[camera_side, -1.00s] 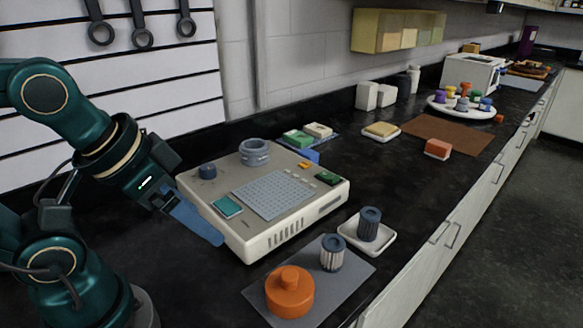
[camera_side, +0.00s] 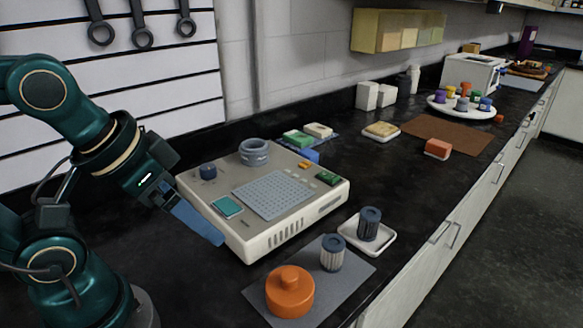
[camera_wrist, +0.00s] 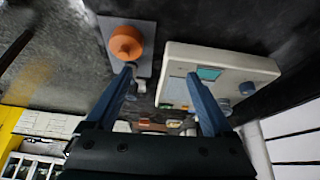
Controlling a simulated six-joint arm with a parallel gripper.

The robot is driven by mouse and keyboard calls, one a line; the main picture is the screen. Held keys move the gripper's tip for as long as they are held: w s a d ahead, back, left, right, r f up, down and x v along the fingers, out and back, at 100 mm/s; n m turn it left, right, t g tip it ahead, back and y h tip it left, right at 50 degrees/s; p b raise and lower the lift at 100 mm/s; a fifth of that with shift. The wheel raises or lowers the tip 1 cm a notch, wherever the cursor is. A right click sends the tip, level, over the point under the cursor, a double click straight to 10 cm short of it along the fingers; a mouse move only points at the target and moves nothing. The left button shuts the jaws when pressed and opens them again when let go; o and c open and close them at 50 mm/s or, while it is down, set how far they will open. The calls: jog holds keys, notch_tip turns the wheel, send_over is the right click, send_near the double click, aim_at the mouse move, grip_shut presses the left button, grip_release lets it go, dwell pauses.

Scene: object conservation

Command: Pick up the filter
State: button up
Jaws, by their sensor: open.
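Two small ribbed cylinders look like filters. A pale one with a dark cap (camera_side: 332,252) stands upright on a grey mat (camera_side: 353,274), beside an orange knobbed cap (camera_side: 289,292). A dark grey one (camera_side: 369,224) stands upright in a white dish (camera_side: 382,243). My gripper (camera_side: 218,238) is at the left front of the beige device (camera_side: 280,238), apart from both cylinders. In the wrist view my gripper (camera_wrist: 160,76) has its two blue fingers spread, with nothing between the tips. The left finger partly hides the mat and what stands near it.
The beige device has a grey ring (camera_side: 254,152) and a knob (camera_side: 207,171) on top. Behind it lie green and cream blocks (camera_side: 298,138).

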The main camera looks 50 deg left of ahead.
jog(key=w+r+n, duration=0.2)
jog(key=w+r, duration=0.4)
jog(key=g, duration=0.4)
send_over(334, 241)
jog(key=a, duration=0.2)
notch_tip(334, 241, down, 7)
jog(key=shift+g, duration=0.7)
jog(key=f, duration=0.2)
jog(key=d+f, duration=0.1)
jog(key=f, duration=0.1)
jog(key=d+f, duration=0.1)
jog(key=f, duration=0.2)
jog(key=shift+f, duration=2.9)
jog(key=shift+c, duration=0.3)
